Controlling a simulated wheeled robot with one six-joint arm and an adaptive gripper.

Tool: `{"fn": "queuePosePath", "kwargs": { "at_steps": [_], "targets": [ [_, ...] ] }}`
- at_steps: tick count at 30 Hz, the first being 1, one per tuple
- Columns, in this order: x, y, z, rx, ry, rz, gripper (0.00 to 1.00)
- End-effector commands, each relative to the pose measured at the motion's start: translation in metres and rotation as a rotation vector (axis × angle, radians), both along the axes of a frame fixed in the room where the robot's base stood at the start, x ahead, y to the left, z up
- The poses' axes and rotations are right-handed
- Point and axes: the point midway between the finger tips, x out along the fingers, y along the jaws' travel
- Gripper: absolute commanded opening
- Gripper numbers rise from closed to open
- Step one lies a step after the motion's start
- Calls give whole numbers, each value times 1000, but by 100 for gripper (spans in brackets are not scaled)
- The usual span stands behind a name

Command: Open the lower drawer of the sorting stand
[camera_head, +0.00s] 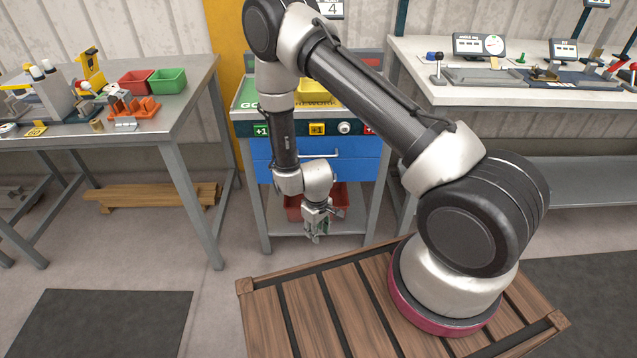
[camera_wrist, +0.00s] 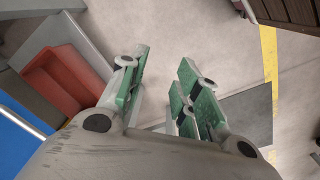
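The sorting stand (camera_head: 377,190) is in the middle of the head view. It has two blue drawer fronts, both looking closed. The upper drawer (camera_head: 365,147) has a pale bar handle (camera_head: 337,154). The lower drawer (camera_head: 358,171) is just below, partly hidden by my wrist; its handle cannot be made out there. My gripper (camera_head: 316,236) hangs in front of the stand, below the drawers. In the wrist view my gripper (camera_wrist: 164,75) is open and empty, its green-padded fingers apart. A blue front (camera_wrist: 18,142) with a pale bar shows at left, clear of the fingers.
A red bin (camera_head: 337,199) sits on the stand's lower shelf, behind my gripper; it also shows in the wrist view (camera_wrist: 62,82). A grey table (camera_head: 185,105) stands left, a white bench (camera_head: 425,88) right. Floor is clear front left, with a dark mat (camera_head: 105,322).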

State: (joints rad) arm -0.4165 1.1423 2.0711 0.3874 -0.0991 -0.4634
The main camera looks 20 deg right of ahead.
Motion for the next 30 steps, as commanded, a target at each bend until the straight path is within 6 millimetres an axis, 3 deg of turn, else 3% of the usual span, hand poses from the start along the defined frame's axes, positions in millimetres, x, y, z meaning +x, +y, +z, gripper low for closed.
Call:
{"fn": "queuePosePath", "kwargs": {
  "at_steps": [1, 3, 6, 9, 11, 15, 18, 21, 26, 30],
  "targets": [
    [-2, -4, -32, -25, -42, 37, 32],
    [5, -11, -68, -65, -135, 101, 32],
    [18, -26, -106, -147, -293, 205, 32],
    [42, -43, -120, -262, -476, 313, 32],
    [62, -50, -114, -340, -592, 371, 32],
    [119, -53, -62, -545, -859, 479, 32],
    [138, -55, -24, -695, -982, 546, 32],
    [144, -56, 2, -811, -1044, 610, 32],
    [154, -57, 8, -869, -1049, 663, 32],
    [175, -63, 4, -869, -1049, 662, 32]
  ]
}}
